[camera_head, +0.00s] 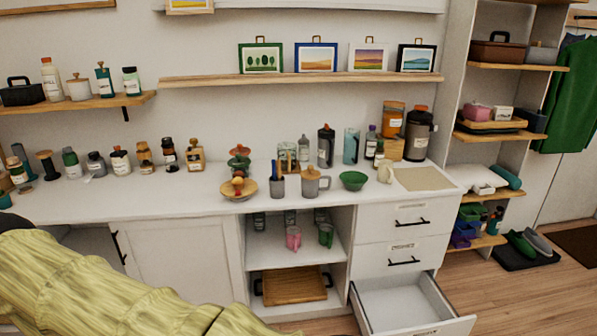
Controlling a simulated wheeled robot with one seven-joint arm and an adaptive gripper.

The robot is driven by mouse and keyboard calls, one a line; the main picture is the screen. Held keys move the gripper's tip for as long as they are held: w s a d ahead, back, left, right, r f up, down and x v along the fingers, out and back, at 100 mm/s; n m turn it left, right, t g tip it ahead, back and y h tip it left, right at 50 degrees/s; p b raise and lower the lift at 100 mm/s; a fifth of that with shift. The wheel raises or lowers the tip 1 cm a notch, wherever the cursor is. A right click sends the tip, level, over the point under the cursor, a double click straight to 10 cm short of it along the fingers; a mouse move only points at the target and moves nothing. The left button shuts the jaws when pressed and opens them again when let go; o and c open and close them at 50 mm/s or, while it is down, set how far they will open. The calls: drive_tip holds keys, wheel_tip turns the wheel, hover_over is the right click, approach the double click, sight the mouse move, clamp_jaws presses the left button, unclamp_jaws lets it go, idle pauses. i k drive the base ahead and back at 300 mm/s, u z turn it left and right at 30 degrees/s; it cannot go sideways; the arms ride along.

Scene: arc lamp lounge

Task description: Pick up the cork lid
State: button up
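I cannot single out one cork lid for certain. A small tan, cork-coloured top (310,171) shows on a grey mug (313,184) on the white counter, left of the green bowl. Other tan or brown tops show on jars along the counter's left half, such as the brown-labelled bottle (195,157). My gripper is not in view. A yellow-green ribbed covering, probably on my arm, fills the lower left corner and hides part of the cabinet front.
The white counter (120,203) has a bare front strip. A green bowl (353,181), a fruit plate (238,189) and several bottles stand on it. A drawer (405,303) stands open at the lower right. Wooden wall shelves (300,80) hang above.

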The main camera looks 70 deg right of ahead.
sight(308, 174)
drive_tip(key=z, duration=0.55)
drive_tip(key=i, duration=1.3)
drive_tip(key=z, duration=1.7)
drive_tip(key=i, duration=0.75)
drive_tip(key=z, duration=0.65)
